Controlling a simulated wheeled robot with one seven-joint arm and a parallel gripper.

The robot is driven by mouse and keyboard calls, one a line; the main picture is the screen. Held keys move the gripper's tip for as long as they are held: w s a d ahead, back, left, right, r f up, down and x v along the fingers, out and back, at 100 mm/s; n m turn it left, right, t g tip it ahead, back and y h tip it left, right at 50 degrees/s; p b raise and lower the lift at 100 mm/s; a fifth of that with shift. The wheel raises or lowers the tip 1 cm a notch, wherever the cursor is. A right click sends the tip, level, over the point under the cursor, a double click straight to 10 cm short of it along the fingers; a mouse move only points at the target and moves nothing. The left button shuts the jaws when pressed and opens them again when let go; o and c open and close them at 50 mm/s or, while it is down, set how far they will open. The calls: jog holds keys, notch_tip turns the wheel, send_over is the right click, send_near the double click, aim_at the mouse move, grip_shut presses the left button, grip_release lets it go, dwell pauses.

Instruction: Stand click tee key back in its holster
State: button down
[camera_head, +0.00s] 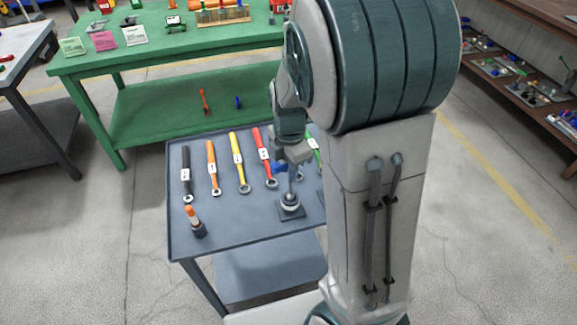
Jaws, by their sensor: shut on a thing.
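My gripper (293,158) points down over the right part of the grey table. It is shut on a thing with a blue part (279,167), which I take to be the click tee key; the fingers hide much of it. A thin grey shaft runs down below it. Under it stands a rounded grey metal piece on a dark square base (290,210), looking like a screw jack. I cannot tell whether the shaft touches it. An orange-topped piece stands in a dark holder (197,230) at the front left; I cannot tell which thing is the holster.
Several wrenches with coloured handles lie in a row on the grey table (240,225), including a black one (186,170) and a yellow one (238,158). A green workbench (150,65) stands behind. Shelves (520,85) with parts are at right. The table's front middle is clear.

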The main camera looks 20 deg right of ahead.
jog(key=shift+f+b, duration=1.85)
jog(key=shift+f, duration=0.15)
jog(key=c, duration=1.2)
grip_release()
jog(key=shift+r, duration=0.15)
notch_tip(320, 180, up, 14)
jog(key=shift+f+p, duration=0.2)
jog(key=shift+p, duration=0.45)
